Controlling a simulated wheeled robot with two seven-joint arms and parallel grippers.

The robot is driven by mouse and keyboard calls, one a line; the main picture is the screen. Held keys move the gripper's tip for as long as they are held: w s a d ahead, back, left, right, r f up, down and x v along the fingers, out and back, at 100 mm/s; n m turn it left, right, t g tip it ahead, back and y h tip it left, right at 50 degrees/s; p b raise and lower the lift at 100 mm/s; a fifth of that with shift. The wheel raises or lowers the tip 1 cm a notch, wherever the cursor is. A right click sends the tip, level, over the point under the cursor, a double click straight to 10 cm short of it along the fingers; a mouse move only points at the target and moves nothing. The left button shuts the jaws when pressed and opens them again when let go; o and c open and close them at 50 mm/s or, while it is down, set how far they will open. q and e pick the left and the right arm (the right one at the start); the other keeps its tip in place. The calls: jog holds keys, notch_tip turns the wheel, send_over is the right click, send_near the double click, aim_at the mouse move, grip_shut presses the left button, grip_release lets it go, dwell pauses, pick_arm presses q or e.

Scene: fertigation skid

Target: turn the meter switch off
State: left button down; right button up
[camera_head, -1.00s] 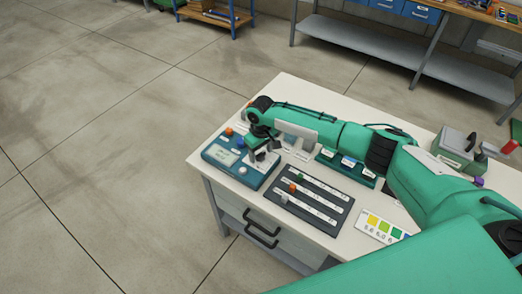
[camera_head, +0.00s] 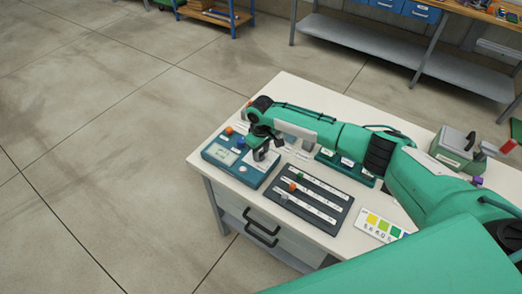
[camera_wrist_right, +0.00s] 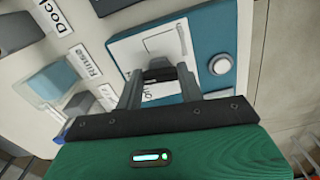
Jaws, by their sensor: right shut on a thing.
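The meter is a teal box (camera_head: 250,179) with a grey display (camera_head: 227,156) at the left end of the table. Its teal face also shows in the right wrist view (camera_wrist_right: 205,35). My right gripper (camera_head: 262,153) is down over the white switch plate on the meter's right part. In the wrist view, the gripper (camera_wrist_right: 160,70) has a finger on each side of the dark meter switch (camera_wrist_right: 158,68) and is shut on it. The switch's setting is hard to tell, as the fingers partly hide it and its labels. My left gripper is out of view.
A dark slider panel (camera_head: 322,200) lies just right of the meter. A pale round knob (camera_wrist_right: 219,64) is close beside the gripper. A colour chart (camera_head: 381,225) and a green-grey device (camera_head: 452,150) are farther right. Open floor is at left.

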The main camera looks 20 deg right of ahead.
aim_at(261, 152)
jog(key=n, duration=0.5)
jog(key=shift+w+p, duration=0.1)
jog(key=shift+p, duration=0.3)
jog(key=n, duration=0.5)
jog(key=shift+w+n, duration=0.1)
jog(key=shift+n, duration=0.2)
jog(key=o, duration=1)
notch_tip(261, 152, up, 14)
jog(key=b, duration=0.3)
jog(key=shift+f, duration=0.15)
